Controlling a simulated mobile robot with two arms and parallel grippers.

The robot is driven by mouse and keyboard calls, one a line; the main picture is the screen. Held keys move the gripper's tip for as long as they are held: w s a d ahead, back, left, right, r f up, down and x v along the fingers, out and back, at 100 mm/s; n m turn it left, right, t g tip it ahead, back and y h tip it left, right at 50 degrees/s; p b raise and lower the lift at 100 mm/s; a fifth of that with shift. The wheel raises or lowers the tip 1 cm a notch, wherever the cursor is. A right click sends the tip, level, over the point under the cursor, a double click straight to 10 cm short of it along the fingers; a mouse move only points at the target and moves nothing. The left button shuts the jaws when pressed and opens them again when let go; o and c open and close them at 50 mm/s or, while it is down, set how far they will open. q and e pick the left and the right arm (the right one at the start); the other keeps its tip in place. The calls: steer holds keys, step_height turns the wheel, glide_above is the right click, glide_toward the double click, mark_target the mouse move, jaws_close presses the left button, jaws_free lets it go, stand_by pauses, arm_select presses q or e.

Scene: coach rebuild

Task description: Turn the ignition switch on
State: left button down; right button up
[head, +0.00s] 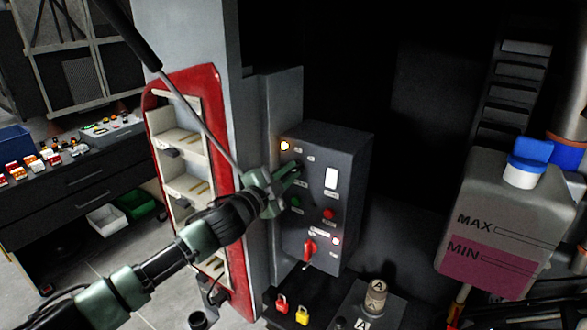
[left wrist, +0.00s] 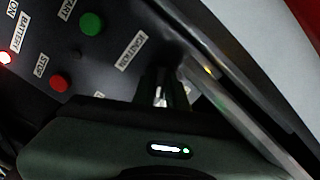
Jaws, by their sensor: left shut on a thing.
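The dark grey control box (head: 345,160) stands in the middle of the head view. My left gripper (head: 292,172) reaches its front face from the left, at the upper left below a glowing amber lamp (head: 285,146). In the left wrist view the gripper (left wrist: 162,92) is shut on a small metallic piece, the ignition switch (left wrist: 160,97), beside the label IGNITION (left wrist: 131,52). The fingers hide most of the switch, so its angle cannot be told. The amber lamp also shows in the left wrist view (left wrist: 210,71). My right gripper is not in view.
A red-edged open door (head: 214,100) stands left; a coolant tank (head: 500,215) stands right.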

arm_select(q)
steer(key=c, duration=1.2)
jaws_free()
steer(key=shift+c, duration=0.2)
steer(key=p+v, duration=0.3)
steer(key=v, duration=0.6)
